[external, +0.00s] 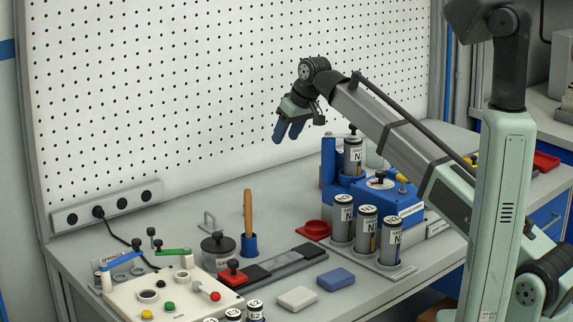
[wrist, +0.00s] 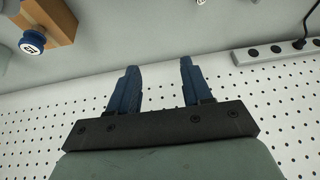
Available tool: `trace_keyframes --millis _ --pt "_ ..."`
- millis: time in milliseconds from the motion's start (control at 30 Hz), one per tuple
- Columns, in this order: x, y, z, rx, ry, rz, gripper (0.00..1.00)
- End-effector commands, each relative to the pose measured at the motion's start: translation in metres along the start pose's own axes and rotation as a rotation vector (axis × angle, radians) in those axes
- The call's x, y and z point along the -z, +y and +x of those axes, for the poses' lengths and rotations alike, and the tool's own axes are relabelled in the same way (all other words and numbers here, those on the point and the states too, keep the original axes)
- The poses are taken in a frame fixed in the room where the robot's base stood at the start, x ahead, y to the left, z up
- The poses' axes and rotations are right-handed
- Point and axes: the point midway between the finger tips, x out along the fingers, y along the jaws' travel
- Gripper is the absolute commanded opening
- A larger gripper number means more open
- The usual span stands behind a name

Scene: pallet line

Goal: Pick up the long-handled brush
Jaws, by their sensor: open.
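The long-handled brush (external: 248,212) stands upright on the bench in the external view. Its wooden handle points up from a blue part (external: 249,245) at the bottom; I cannot tell whether that is a holder or the brush's own base, and no bristles show. My gripper (external: 286,134) hangs in the air above and to the right of the handle in the picture, in front of the pegboard. Its two blue fingers, also in the wrist view (wrist: 157,68), are apart with nothing between them. I cannot make out the brush in the wrist view.
Near the brush are a dark lidded pot (external: 218,250), a red dish (external: 317,230) and a dark rail (external: 285,265). Labelled cylinders (external: 367,230) and a blue fixture (external: 375,200) stand to the right. A power strip (external: 108,205) lies along the pegboard (external: 200,90).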

Motion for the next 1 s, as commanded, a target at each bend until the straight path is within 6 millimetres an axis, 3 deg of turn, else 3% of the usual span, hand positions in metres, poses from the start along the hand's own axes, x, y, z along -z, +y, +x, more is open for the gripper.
trace_keyframes --millis 33,100,300,500,700,1000 --pt "-0.008 -0.028 0.001 0.01 -0.041 -0.034 0.49" --pt "-0.021 -0.061 0.0 0.019 -0.102 -0.077 0.49" --pt "-0.063 -0.147 -0.008 0.036 -0.27 -0.198 0.49" --pt "-0.098 -0.203 -0.019 0.036 -0.391 -0.286 0.49" --pt "-0.114 -0.229 -0.025 0.031 -0.451 -0.337 0.49" --pt "-0.126 -0.231 -0.006 0.028 -0.46 -0.355 0.49"
